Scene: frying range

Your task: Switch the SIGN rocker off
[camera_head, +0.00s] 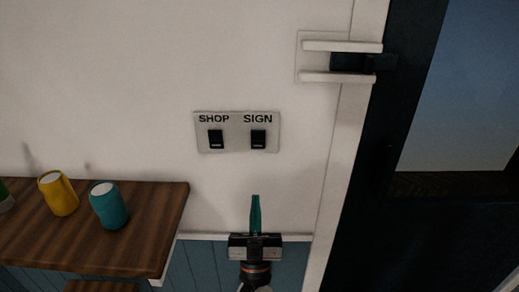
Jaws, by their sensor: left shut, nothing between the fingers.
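A pale switch plate (237,132) is fixed to the wall near the middle of the view. The black SIGN rocker (258,139) is on its right half, under the printed word SIGN. The black SHOP rocker (216,139) is on its left half, under the word SHOP. Which way each rocker is tipped is too small to tell. My left gripper (256,200) is below the plate, pointing up, with its teal fingers shut together and empty. Its tips show below the SIGN rocker, apart from it in the picture. My right gripper is not in view.
A wooden shelf (150,250) stands at the lower left with a yellow mug (58,193) and a teal mug (109,205). A dark door (375,190) with a window is at the right, with a white bracket (314,60) beside it. The wall around the plate is clear.

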